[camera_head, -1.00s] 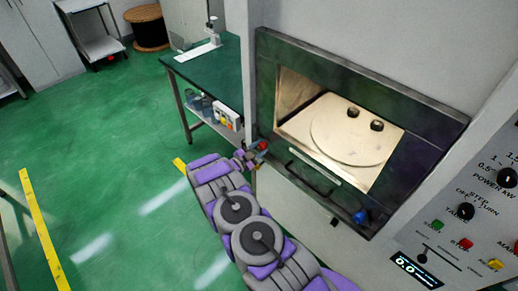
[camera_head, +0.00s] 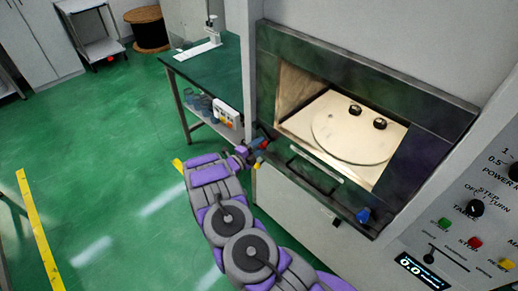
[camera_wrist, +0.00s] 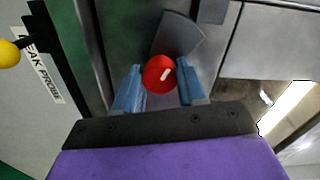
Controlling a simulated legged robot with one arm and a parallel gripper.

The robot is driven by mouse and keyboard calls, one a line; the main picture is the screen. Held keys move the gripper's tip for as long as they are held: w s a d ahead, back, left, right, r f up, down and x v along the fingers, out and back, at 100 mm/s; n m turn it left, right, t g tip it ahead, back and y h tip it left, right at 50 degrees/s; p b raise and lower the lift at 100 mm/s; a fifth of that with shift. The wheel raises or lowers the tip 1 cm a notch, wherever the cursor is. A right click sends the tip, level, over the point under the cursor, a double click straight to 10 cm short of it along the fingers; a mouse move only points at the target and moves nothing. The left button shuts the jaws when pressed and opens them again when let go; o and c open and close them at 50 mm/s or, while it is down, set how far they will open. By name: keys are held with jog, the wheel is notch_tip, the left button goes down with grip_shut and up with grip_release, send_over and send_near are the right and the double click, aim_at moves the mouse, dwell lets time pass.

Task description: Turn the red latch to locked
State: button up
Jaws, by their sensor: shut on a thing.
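The red latch (camera_wrist: 160,74) is a round red knob with a white mark, seen in the wrist view. The mark slants up to the right. A dark grey curved plate (camera_wrist: 178,34) lies just beyond the knob. The blue fingers of my gripper (camera_wrist: 158,80) are on both sides of the knob, shut on it. In the head view my gripper (camera_head: 254,150) is at the left end of the microwave front (camera_head: 320,178), and the red latch (camera_head: 264,142) shows only as a small red patch there.
A blue knob (camera_head: 363,215) sits at the front's right end. A bar handle (camera_head: 315,170) lies between. A yellow ball (camera_wrist: 8,54) on a black holder, labelled leak probe, is left in the wrist view. The control panel (camera_head: 450,240) stands right; a green bench (camera_head: 208,68) stands behind.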

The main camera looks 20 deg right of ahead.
jog(key=shift+f+m, duration=0.15)
jog(key=shift+m, duration=0.35)
jog(key=o, duration=1.1)
jog(key=p+v, duration=0.1)
jog(key=v, duration=1.6)
jog(key=shift+a, duration=0.25)
